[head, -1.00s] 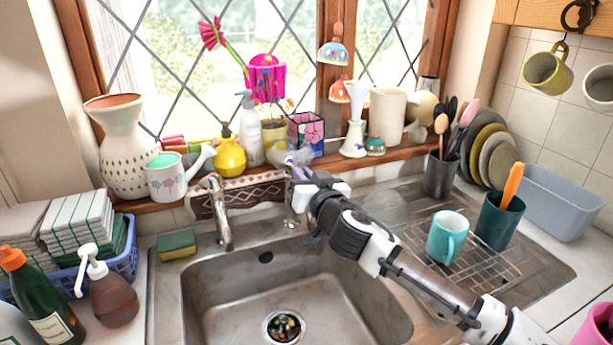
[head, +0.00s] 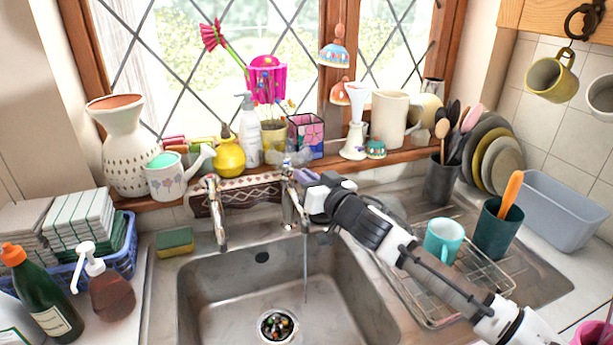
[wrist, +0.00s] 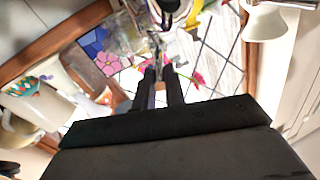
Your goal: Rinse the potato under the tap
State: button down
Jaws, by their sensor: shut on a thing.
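My gripper (head: 304,185) is at the top of the right-hand metal tap (head: 289,206), behind the sink. Its dark fingers (wrist: 160,82) are close together at a shiny metal part in the wrist view, which looks like the tap's handle; the exact contact is hard to see. A thin stream of water (head: 305,268) falls from this tap into the steel sink (head: 235,300). A second tap (head: 217,212) stands to the left with no water showing. I cannot make out a potato in either view.
The drain (head: 277,326) holds small coloured bits. A sponge (head: 174,242) lies left of the sink. A wire rack (head: 470,285) with a teal mug (head: 444,240) stands at the right. The windowsill behind is crowded with vases, bottles and pots. The basin is otherwise clear.

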jog(key=c, duration=1.5)
grip_release()
jog(key=shift+o, duration=0.2)
jog(key=b+v, duration=0.3)
jog(key=v, duration=1)
jog(key=shift+s+d+b, duration=0.15)
jog(key=shift+s+b, duration=0.25)
